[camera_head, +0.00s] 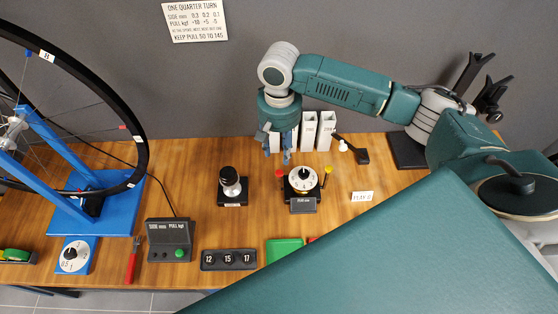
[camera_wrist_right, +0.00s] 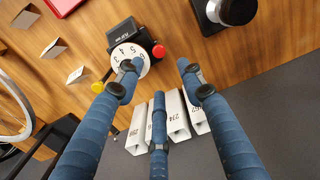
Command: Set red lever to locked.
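The red lever shows as a red knob (camera_head: 279,173) on the left side of a small black device with a white numbered dial (camera_head: 303,179). The red knob also shows in the right wrist view (camera_wrist_right: 159,51), beside the dial (camera_wrist_right: 131,58). A yellow knob (camera_head: 328,169) is on the device's other side. My right gripper (camera_head: 277,158) hangs behind and above the red knob, fingers down. In the wrist view its blue fingers (camera_wrist_right: 158,75) are spread and empty, apart from the knob as far as I can tell. I cannot read any locked marking. My left gripper is not in view.
White numbered boxes (camera_head: 325,130) stand behind the device. A black-knobbed post (camera_head: 231,184) stands to its left. A small card (camera_head: 362,196) lies to its right. A wheel on a blue stand (camera_head: 95,218) fills the left. The wooden table (camera_head: 190,165) has bare patches between.

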